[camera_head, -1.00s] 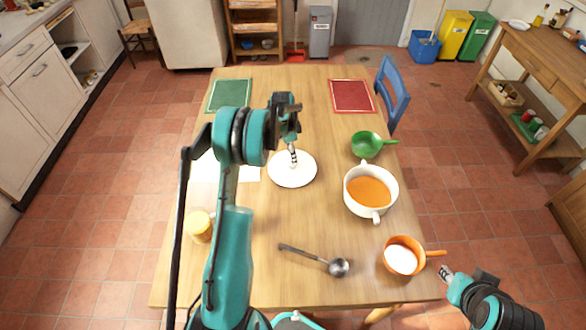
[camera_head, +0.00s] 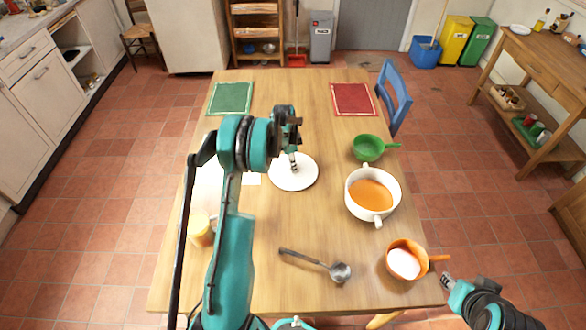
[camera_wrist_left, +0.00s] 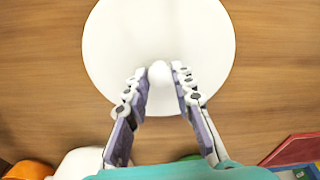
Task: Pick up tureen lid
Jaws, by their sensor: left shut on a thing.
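The tureen lid (camera_head: 302,182) is a white round disc with a knob, lying near the middle of the wooden table. In the left wrist view the lid (camera_wrist_left: 205,40) fills the upper middle, and its round knob (camera_wrist_left: 160,72) is between the fingers. My left gripper (camera_head: 294,166) reaches down onto the lid from above and is shut on the knob; it also shows in the left wrist view (camera_wrist_left: 160,88). The white tureen (camera_head: 354,204) with orange soup stands to the right of the lid. My right gripper (camera_head: 447,281) is off the table's front right corner, too small to read.
A green pan (camera_head: 367,149) stands behind the tureen. An orange pan (camera_head: 393,248) with white contents and a ladle (camera_head: 318,262) are nearer me. A yellowish jar (camera_head: 199,231) is at the left edge. Green (camera_head: 230,98) and red (camera_head: 353,99) mats lie at the back.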

